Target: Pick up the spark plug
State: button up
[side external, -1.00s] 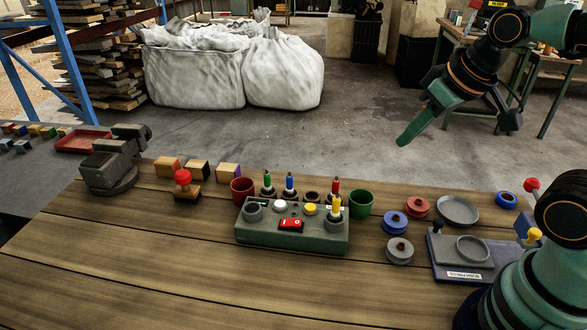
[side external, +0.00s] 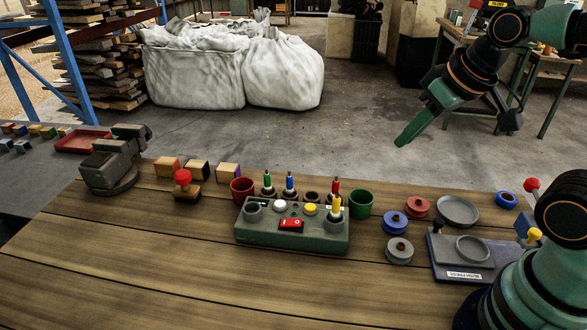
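Several spark-plug-like pieces stand upright at a green control box (side external: 290,236). One has a green band (side external: 267,182), one a blue band (side external: 290,183), one a red band (side external: 335,188) and one a yellow band (side external: 336,208). The yellow one stands in a socket at the box's right end; the others stand along its back edge. My gripper (side external: 455,135) is high at the upper right, well above and apart from them. Its jaws are spread apart and nothing is between them.
A red cup (side external: 242,190) and a green cup (side external: 362,203) flank the plugs. A vise (side external: 112,170), wooden blocks (side external: 197,170) and a red-knobbed stamp (side external: 183,178) stand left. Spools (side external: 399,250) and a grey fixture (side external: 455,266) lie right. The table's front is clear.

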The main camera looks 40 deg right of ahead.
jog(key=o, duration=0.5)
jog(key=n+g, duration=0.6)
jog(key=n, duration=1.3)
send_over(335, 214)
jog(key=f, duration=0.4)
jog(key=shift+w+d+f, duration=0.15)
jog(key=shift+d+f, duration=0.15)
jog(key=shift+d, duration=0.05)
notch_tip(335, 214, down, 12)
jog(key=shift+w+a+r, duration=0.1)
